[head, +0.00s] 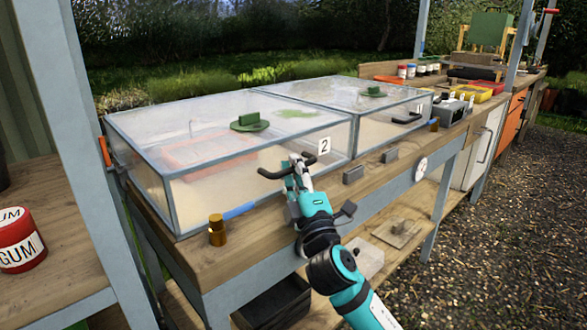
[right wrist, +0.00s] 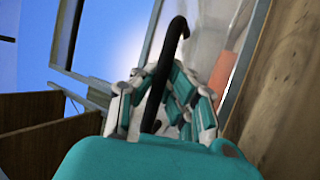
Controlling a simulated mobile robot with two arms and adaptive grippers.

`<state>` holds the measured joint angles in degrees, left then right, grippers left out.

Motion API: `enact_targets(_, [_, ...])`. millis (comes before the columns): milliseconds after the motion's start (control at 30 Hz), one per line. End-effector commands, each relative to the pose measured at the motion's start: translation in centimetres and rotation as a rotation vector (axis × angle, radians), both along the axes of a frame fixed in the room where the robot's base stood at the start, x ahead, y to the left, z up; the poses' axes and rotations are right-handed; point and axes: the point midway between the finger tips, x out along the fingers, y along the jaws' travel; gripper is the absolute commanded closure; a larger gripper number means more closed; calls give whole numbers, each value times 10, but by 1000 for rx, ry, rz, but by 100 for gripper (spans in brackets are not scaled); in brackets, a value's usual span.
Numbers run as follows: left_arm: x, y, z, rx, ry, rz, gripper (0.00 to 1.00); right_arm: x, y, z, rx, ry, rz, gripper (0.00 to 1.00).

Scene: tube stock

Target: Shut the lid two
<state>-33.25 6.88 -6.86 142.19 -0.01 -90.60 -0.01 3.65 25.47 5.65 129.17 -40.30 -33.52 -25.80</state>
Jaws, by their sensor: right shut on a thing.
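Lid two (head: 190,112) is the clear, grey-framed top of the left glass case, with a white label "2" (head: 324,146) at its front right. It looks level with the lid beside it; I cannot tell whether a small gap is left along its edge. Its black bar handle (head: 272,173) sticks out at the front. My right gripper (head: 297,170) is at the front of the case, shut on this handle. In the right wrist view the curved black handle (right wrist: 155,95) passes between the fingers (right wrist: 160,100). My left gripper is not in view.
A second glass case (head: 400,103) labelled 1 adjoins on the right. A grey post stands at left, beside a red gum jar (head: 20,240).

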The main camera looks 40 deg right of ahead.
Motion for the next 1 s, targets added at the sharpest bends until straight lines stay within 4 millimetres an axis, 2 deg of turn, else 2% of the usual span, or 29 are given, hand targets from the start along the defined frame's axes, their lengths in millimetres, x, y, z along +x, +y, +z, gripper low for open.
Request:
enact_targets(33, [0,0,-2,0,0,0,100,3,2,-16,16,31,3,90])
enact_targets(133, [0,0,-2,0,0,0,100,3,1,-16,15,30,3,77])
enact_targets(733, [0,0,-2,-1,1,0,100,0,1,-11,9,20,2,77])
enact_targets(867, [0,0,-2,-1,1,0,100,-10,5,-17,12,23,2,77])
enact_targets(1000, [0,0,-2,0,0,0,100,-34,14,-29,14,24,2,77])
